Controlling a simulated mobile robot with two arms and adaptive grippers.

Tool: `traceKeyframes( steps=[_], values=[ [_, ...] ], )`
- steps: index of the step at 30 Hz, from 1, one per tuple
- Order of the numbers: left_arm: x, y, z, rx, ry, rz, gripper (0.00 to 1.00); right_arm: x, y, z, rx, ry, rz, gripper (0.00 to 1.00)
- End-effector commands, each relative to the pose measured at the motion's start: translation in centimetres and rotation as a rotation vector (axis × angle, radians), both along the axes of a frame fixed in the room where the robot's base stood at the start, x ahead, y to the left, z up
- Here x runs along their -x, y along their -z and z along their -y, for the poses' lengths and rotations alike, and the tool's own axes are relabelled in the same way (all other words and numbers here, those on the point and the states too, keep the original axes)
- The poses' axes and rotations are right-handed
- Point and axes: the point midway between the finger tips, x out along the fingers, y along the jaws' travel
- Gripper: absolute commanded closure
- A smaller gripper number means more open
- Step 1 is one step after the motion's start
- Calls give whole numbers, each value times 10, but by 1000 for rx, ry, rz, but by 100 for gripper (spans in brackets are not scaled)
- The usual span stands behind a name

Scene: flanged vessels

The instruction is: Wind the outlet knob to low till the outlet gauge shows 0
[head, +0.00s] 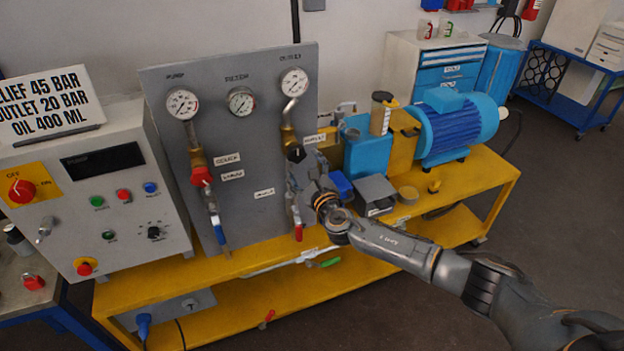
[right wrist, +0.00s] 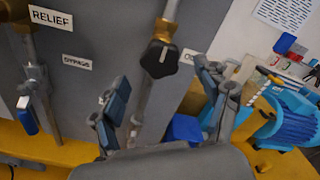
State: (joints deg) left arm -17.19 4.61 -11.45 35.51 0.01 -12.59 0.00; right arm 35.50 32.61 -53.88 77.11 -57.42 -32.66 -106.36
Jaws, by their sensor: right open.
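The outlet knob (head: 296,155) is black and lobed, on the brass fitting of the right-hand pipe on the grey panel. It also shows in the right wrist view (right wrist: 159,59). The outlet gauge (head: 294,83) is a white dial at the panel's upper right; its needle is too small to read surely. My right gripper (head: 308,172) is open and empty, just in front of and below the knob. In the right wrist view, its fingers (right wrist: 165,95) stand apart either side of the pipe below the knob, with no contact visible. My left gripper is not in view.
The red relief knob (head: 202,176) and two other gauges (head: 182,104) (head: 241,100) are left on the panel. A red-handled valve (head: 298,232) hangs below the outlet knob. A blue block (head: 368,145) and a motor (head: 455,128) stand to the right.

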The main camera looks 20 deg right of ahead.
Motion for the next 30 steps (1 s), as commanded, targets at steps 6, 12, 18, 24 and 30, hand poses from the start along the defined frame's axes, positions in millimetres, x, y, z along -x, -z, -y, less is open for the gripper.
traceKeyframes(
  steps=[6,12,18,24,30],
  values=[
    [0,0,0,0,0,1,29,37,1,2,1,0,-1,25],
    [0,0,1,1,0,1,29,54,0,2,0,1,-1,25],
    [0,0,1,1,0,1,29,57,1,2,0,1,-1,25],
    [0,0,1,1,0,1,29,57,1,2,0,1,-1,25],
    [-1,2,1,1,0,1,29,57,8,3,-22,5,-14,25]
  ],
)
